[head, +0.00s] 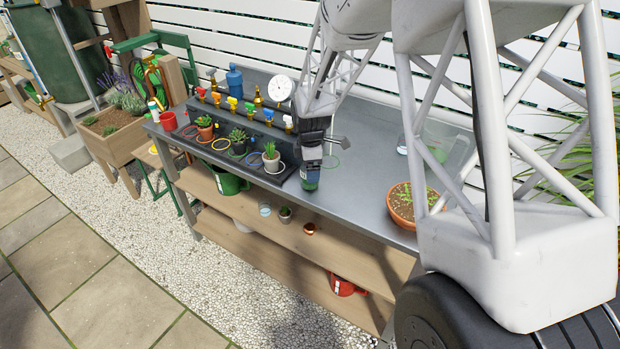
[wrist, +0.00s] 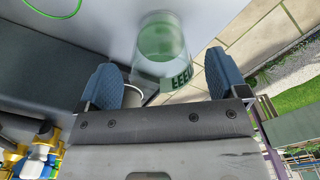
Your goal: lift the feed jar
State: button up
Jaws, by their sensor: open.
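The feed jar is a clear jar with green contents and a green label reading "FEED". In the wrist view the jar (wrist: 162,42) is just beyond and between my fingertips, with a gap on each side. In the head view the jar (head: 310,181) stands on the metal bench, directly below my gripper (head: 313,160), which hides its upper part. My gripper (wrist: 163,72) has its two blue-padded fingers apart and holds nothing.
A potted succulent (head: 271,159) stands close left of the jar, with more pots on the dark tray. A terracotta bowl (head: 403,207) stands further right; the bench (head: 355,190) between is clear.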

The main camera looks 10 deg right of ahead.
jog(key=shift+f, duration=2)
jog(key=shift+c, duration=0.4)
jog(key=c, duration=1)
jog(key=shift+c, duration=0.2)
jog(key=shift+r, duration=0.3)
jog(key=shift+r, duration=1.35)
jog(key=shift+s+r, duration=0.15)
jog(key=shift+s, duration=0.05)
jog(key=s+r, duration=0.1)
jog(key=s, duration=1.4)
jog(key=shift+s+r, duration=0.15)
